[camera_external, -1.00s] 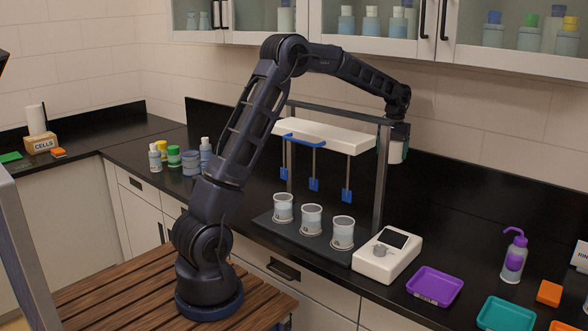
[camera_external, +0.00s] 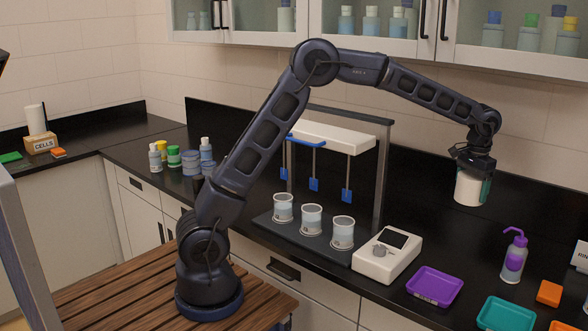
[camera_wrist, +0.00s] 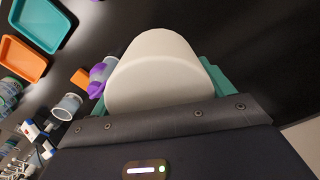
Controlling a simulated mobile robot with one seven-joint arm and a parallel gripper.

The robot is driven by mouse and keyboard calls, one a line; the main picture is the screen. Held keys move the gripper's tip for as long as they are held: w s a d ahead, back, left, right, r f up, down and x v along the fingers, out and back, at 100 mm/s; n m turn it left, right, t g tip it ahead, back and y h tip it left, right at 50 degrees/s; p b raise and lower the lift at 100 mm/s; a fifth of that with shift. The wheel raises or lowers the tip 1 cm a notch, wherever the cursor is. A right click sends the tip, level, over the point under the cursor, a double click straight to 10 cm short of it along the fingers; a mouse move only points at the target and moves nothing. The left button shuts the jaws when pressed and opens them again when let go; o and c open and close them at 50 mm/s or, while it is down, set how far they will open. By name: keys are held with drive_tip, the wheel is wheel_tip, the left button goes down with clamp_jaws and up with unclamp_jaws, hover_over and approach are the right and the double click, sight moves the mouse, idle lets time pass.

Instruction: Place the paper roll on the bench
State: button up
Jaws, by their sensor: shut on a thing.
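The paper roll (camera_external: 469,188) is a white cylinder held in my gripper (camera_external: 472,178), at the right above the black bench (camera_external: 420,225). In the external view it hangs roughly upright, apart from the bench top. In the wrist view the white roll (camera_wrist: 158,75) fills the middle, with teal finger pads (camera_wrist: 213,76) at its sides. My gripper is shut on the roll. The roll's far end is hidden in the wrist view.
A white control box (camera_external: 387,256), a purple tray (camera_external: 434,286), a teal tray (camera_external: 506,314) and a purple-capped wash bottle (camera_external: 514,256) stand on the bench. A paddle stirrer frame (camera_external: 383,175) with three beakers is left of my gripper. Bench behind the purple tray is clear.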

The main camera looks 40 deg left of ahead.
drive_tip(key=shift+s+d, duration=0.3)
drive_tip(key=shift+d, duration=0.1)
drive_tip(key=shift+s+d+f, duration=0.1)
drive_tip(key=shift+f, duration=0.3)
wheel_tip(320, 180, down, 19)
drive_tip(key=shift+f, duration=0.1)
drive_tip(key=shift+f, duration=0.15)
drive_tip(key=o, duration=1)
drive_tip(key=shift+c, duration=0.2)
wheel_tip(320, 180, up, 12)
drive_tip(key=shift+r, duration=0.2)
